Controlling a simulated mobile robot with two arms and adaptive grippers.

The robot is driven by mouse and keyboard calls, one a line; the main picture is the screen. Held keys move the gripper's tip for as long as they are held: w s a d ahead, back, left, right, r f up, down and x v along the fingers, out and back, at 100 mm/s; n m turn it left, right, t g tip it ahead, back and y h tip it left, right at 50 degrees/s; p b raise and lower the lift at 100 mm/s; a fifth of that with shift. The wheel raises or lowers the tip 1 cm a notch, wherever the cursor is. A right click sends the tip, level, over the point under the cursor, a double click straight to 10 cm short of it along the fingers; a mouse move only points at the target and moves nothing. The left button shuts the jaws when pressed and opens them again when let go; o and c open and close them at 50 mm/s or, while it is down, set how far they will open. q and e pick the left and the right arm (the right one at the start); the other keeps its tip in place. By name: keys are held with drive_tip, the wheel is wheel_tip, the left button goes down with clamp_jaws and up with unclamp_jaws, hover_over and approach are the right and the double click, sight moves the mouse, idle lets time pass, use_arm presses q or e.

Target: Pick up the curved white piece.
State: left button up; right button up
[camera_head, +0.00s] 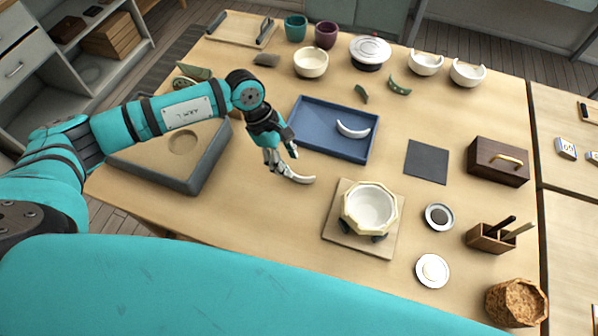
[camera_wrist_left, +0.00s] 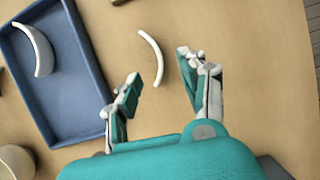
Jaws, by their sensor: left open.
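A thin curved white piece (camera_head: 298,177) lies on the bare table just in front of the blue tray. It also shows in the left wrist view (camera_wrist_left: 153,54). A second, thicker curved white piece (camera_head: 352,130) lies in the blue tray (camera_head: 310,142); it also shows in the left wrist view (camera_wrist_left: 39,48). My left gripper (camera_head: 281,160) is open and empty. In the left wrist view my left gripper (camera_wrist_left: 159,68) has its fingers apart, with the thin piece ahead and between them. Contact cannot be told. My right gripper is not in view.
A white octagonal bowl (camera_head: 370,208) with gold edges stands on a wooden board (camera_head: 338,231) to the right. A grey-rimmed wooden tray (camera_head: 205,168) sits under my left arm. A dark mat (camera_head: 427,162) and wooden box (camera_head: 498,161) are farther right.

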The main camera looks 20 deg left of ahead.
sight(299, 176)
use_arm(q)
drive_tip(key=shift+d+f, duration=0.2)
drive_tip(key=shift+f, duration=0.3)
drive_tip(key=p+x, duration=0.1)
drive_tip(key=x, duration=0.1)
drive_tip(key=p+x, duration=0.1)
drive_tip(key=x, duration=0.1)
drive_tip(key=shift+w+d+f, duration=0.1)
drive_tip(key=shift+w+d, duration=0.05)
drive_tip(key=shift+d, duration=0.2)
drive_tip(key=shift+d+f, duration=0.1)
drive_tip(key=shift+f, duration=0.2)
drive_tip(key=shift+c, duration=0.4)
clamp_jaws()
